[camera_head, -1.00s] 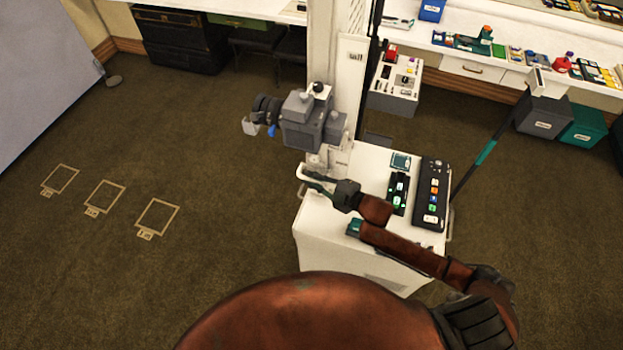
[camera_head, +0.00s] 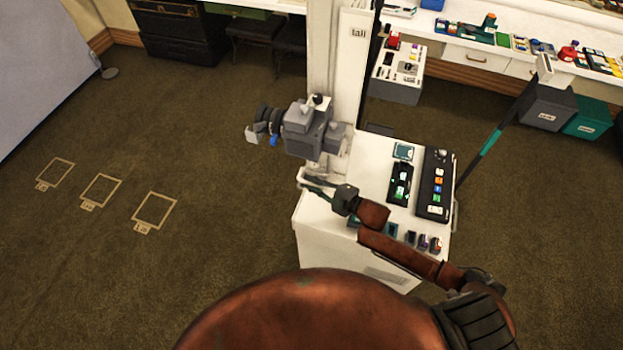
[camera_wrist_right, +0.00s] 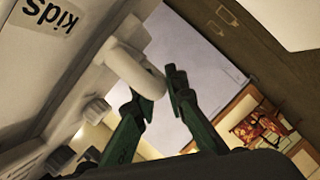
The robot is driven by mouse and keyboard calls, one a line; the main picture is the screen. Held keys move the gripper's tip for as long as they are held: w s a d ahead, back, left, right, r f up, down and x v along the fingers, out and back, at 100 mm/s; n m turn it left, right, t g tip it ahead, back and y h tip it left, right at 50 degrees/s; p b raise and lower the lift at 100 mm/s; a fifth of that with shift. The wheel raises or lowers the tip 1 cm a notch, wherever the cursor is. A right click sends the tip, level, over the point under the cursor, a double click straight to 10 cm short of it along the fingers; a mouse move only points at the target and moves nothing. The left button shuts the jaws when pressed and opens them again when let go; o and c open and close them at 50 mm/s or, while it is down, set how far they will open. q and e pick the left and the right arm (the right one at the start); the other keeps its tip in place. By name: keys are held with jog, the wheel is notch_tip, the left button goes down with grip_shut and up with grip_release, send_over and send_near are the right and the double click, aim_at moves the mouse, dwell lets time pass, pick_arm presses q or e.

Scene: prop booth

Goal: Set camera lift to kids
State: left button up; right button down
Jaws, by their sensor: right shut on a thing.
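The camera lift is a tall white column (camera_head: 323,50) standing at the cart, with a grey camera (camera_head: 308,130) on its carriage. A label reading "tall" (camera_head: 358,32) is high on the column. A label reading "kids" (camera_wrist_right: 50,18) shows on a white face in the right wrist view. My right gripper (camera_head: 314,187) is shut on the white lift handle (camera_head: 303,175), below the camera. In the right wrist view its green fingers (camera_wrist_right: 160,88) are at the rounded handle (camera_wrist_right: 132,66). My left gripper is out of view.
The white cart (camera_head: 335,232) has a black button panel (camera_head: 434,185) and several small items on top, close to my right arm. A green-gripped pole (camera_head: 490,142) leans at its right. Open carpet with floor frames (camera_head: 154,209) lies left.

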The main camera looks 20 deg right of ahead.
jog(key=shift+s+f, duration=0.2)
jog(key=shift+f, duration=0.3)
jog(key=c, duration=2.4)
grip_release()
jog(key=o, duration=0.4)
jog(key=shift+w, duration=0.1)
jog(key=shift+o, duration=0.2)
jog(key=shift+r, duration=0.1)
jog(key=shift+r, duration=0.15)
notch_tip(320, 180, up, 10)
jog(key=shift+f, duration=0.1)
